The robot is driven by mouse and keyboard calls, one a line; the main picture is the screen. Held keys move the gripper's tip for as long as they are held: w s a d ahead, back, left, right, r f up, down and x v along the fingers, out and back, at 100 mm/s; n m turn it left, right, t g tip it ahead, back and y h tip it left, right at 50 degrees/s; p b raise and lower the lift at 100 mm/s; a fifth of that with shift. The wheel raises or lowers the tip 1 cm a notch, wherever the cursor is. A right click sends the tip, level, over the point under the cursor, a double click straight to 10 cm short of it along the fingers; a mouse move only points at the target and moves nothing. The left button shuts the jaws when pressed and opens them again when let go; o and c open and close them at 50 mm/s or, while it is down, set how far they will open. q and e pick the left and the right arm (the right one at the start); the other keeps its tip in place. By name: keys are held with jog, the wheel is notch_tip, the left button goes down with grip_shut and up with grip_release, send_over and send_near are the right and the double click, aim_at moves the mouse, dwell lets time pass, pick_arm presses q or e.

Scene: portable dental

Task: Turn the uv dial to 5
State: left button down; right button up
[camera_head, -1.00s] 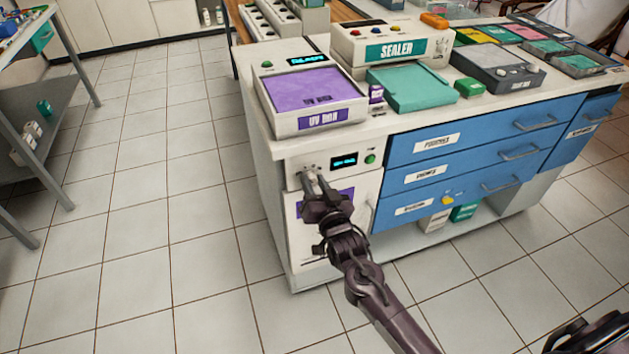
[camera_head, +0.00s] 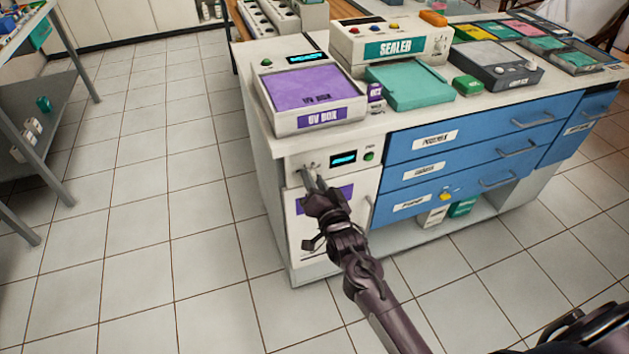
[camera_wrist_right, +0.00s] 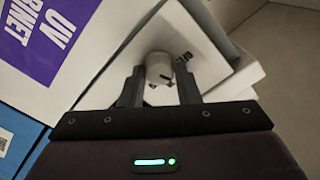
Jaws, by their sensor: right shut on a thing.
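The uv dial (camera_wrist_right: 158,68) is a small pale round knob on the white front panel of the UV cabinet (camera_head: 290,165). In the right wrist view it sits between the two dark fingers of my right gripper (camera_wrist_right: 160,88), which is shut on it. A dark mark shows on the dial's face. In the head view my right gripper (camera_head: 312,178) reaches up to the panel and largely hides the dial. A small display (camera_head: 343,159) is lit on the panel beside it, its text too small to read. My left gripper is not in view.
A green button (camera_head: 369,156) is right of the display. The cabinet door bears a purple label (camera_wrist_right: 47,40). Above stand the UV box (camera_head: 312,92) and the sealer (camera_head: 392,45). Blue drawers (camera_head: 470,145) with handles lie to the right. The tiled floor at left is clear.

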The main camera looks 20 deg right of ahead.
jog(key=o, duration=0.9)
jog(key=shift+o, duration=0.2)
jog(key=shift+s, duration=0.1)
jog(key=s, duration=0.7)
jog(key=shift+s+d, duration=0.15)
jog(key=shift+s, duration=0.15)
